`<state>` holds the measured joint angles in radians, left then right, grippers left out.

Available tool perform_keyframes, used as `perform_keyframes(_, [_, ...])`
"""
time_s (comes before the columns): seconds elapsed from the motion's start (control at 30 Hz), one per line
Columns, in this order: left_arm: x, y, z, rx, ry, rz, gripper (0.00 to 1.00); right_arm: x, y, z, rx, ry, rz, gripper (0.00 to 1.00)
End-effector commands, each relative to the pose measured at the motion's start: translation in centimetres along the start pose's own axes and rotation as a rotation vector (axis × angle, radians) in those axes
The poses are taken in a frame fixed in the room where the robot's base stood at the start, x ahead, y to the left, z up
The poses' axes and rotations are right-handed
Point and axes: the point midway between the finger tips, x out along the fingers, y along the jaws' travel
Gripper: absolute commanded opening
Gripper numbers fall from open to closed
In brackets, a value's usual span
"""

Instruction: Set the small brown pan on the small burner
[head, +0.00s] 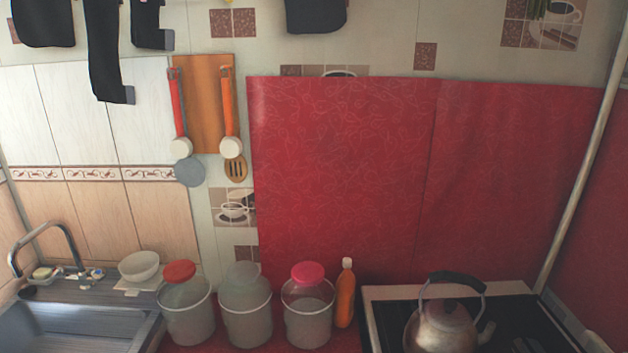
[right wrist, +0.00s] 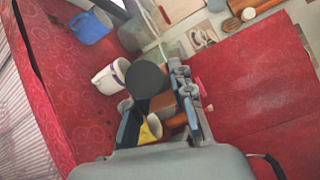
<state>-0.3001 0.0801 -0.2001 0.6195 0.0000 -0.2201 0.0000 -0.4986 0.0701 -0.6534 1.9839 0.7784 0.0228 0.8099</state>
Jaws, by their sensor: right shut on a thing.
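My right gripper (right wrist: 160,108) is shut on a dark round thing (right wrist: 145,78), which looks like the small brown pan seen from an angle; its brown colour is hard to make out. The stove (head: 372,310) stands at the lower right of the head view. A metal kettle (head: 445,328) with a black handle covers part of its top. The bottom edge cuts off the stove front, and I cannot make out the small burner clearly. Dark finger-like parts at the upper left look like my left gripper (head: 130,70); its opening is unclear.
Several lidded jars, including one with a pink lid (head: 308,272), and an orange bottle (head: 346,295) stand left of the stove. A sink (head: 75,330) and a white bowl (head: 139,265) are farther left.

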Motion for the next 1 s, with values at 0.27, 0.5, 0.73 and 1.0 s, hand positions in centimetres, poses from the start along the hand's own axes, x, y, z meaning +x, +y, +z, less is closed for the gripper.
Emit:
perform_keyframes(0.27, [1.1, 0.0, 0.1, 0.0, 0.0, 0.0, 0.61, -1.9, -4.7, -7.6, 0.003, 0.201, -0.06, 0.0])
perform_keyframes(0.5, [2.1, 0.1, 0.2, 0.0, 0.001, 0.0, 0.61, -7.0, -8.4, -15.7, 0.004, 0.419, -0.116, 0.0])
perform_keyframes(0.73, [2.6, 0.1, 0.2, 0.0, 0.001, 0.0, 0.61, -11.3, -10.4, -19.9, 0.007, 0.547, -0.15, 0.0])
perform_keyframes(1.0, [2.7, 0.1, 0.2, 0.0, 0.001, 0.0, 0.61, -12.8, -11.1, -21.0, 0.008, 0.586, -0.162, 0.0])
